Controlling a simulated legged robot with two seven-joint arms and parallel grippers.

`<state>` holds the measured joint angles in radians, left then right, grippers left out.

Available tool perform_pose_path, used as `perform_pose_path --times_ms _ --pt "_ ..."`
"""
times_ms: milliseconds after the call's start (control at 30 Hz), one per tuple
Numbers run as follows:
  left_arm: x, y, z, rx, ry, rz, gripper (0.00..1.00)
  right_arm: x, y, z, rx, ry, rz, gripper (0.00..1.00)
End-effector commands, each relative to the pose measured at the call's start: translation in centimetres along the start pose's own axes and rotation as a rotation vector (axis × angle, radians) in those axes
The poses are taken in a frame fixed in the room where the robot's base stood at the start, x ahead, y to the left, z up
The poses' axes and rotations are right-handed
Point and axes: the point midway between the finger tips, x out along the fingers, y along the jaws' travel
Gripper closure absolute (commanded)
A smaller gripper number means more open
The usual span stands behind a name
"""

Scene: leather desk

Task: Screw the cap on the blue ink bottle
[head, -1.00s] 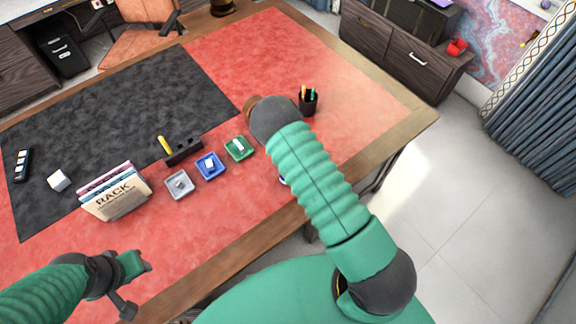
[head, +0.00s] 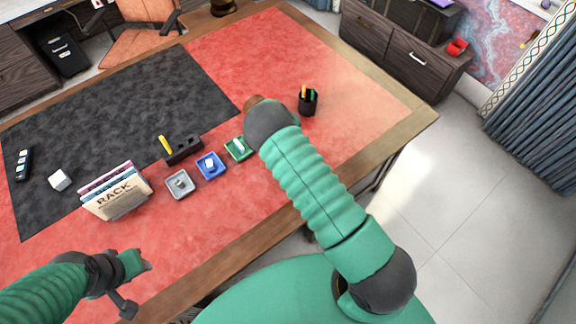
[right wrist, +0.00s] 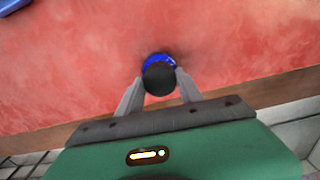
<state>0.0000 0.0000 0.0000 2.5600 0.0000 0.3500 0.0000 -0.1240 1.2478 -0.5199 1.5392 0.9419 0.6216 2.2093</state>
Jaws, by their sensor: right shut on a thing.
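In the right wrist view a round black cap (right wrist: 160,79) sits between my right gripper's fingers (right wrist: 159,82). The gripper is shut on it. The blue ink bottle (right wrist: 158,59) shows as a blue rim just beyond and under the cap, over the red desk. The cap looks lined up over the bottle with a slight offset; whether it touches the bottle's neck I cannot tell. In the head view my right arm hides the bottle, the cap and the right gripper. My left gripper (head: 138,262) is over the desk's front left, away from the bottle; its fingers are unclear.
Grey (head: 178,193), blue (head: 221,172) and green (head: 248,155) trays with small items stand left of my right arm. A black holder (head: 184,150), book rack (head: 115,195) and pen cup (head: 308,102) stand nearby. The desk's wooden front edge (head: 222,262) is close.

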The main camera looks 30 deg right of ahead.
Motion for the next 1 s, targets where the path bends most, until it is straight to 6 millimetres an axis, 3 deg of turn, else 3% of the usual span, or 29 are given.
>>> perform_pose_path --times_ms 200,400,433,600,1000 --pt "-0.17 0.00 -0.04 0.000 0.000 0.000 0.64 0.04 0.06 -0.07 0.306 0.002 0.001 0.95" --pt "-0.15 0.00 -0.03 0.000 0.000 0.000 0.64 0.04 0.04 -0.04 0.331 0.001 0.001 0.95" --pt "-0.15 0.00 -0.03 0.000 0.000 0.000 0.64 0.04 0.04 -0.04 0.331 0.001 0.001 0.53" --pt "-0.15 0.00 -0.04 0.000 0.000 0.000 0.64 0.03 0.03 -0.03 0.329 0.000 0.000 0.32" --pt "0.07 0.00 0.02 0.000 0.000 0.000 0.64 -0.94 0.01 0.10 0.327 -0.003 0.000 0.32"
